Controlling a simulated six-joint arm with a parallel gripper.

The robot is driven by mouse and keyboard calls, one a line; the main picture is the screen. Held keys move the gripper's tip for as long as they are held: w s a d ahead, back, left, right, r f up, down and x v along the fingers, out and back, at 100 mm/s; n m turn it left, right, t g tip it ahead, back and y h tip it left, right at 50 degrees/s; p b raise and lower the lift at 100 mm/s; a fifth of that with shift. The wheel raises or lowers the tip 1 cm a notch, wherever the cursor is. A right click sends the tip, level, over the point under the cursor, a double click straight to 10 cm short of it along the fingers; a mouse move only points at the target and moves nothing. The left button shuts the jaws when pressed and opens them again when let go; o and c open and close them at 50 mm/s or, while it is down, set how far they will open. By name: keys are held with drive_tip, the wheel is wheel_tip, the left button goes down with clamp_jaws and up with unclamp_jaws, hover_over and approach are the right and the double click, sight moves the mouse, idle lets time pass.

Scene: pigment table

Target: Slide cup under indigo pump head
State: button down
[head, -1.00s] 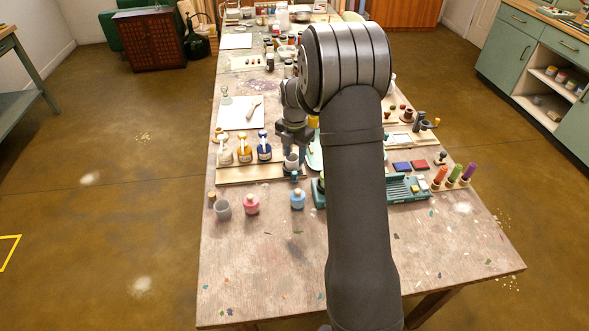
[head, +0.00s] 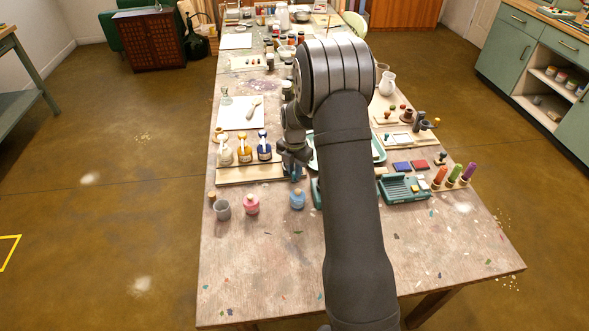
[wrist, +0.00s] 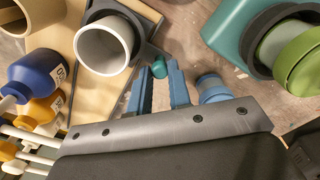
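The indigo pump bottle (head: 264,147) stands on a light wooden board (head: 235,174), at the right end of a row of pump bottles. It also shows at the left of the wrist view (wrist: 36,76). A whitish cup (wrist: 103,47) stands on the board in the wrist view, up and left of my gripper (wrist: 158,74). The blue fingers are apart and do not touch the cup. A small teal knob shows in the gap between the fingertips; I cannot tell whether it is touched. In the head view my gripper (head: 293,172) is low by the board's right end and seems to hide the cup.
A grey cup (head: 222,210), a pink bottle (head: 251,204) and a light blue bottle (head: 297,199) stand in front of the board. A teal caddy (head: 405,189) and a green-topped jar (wrist: 298,58) are to the right. The table front is bare.

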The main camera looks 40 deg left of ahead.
drive_tip(key=s+a, duration=0.6)
drive_tip(key=shift+s+a, duration=0.15)
drive_tip(key=shift+a, duration=0.1)
drive_tip(key=c, duration=1.3)
unclamp_jaws()
drive_tip(key=shift+c, duration=0.2)
wheel_tip(320, 180, up, 17)
drive_tip(key=shift+r, duration=0.2)
drive_tip(key=shift+f, duration=0.1)
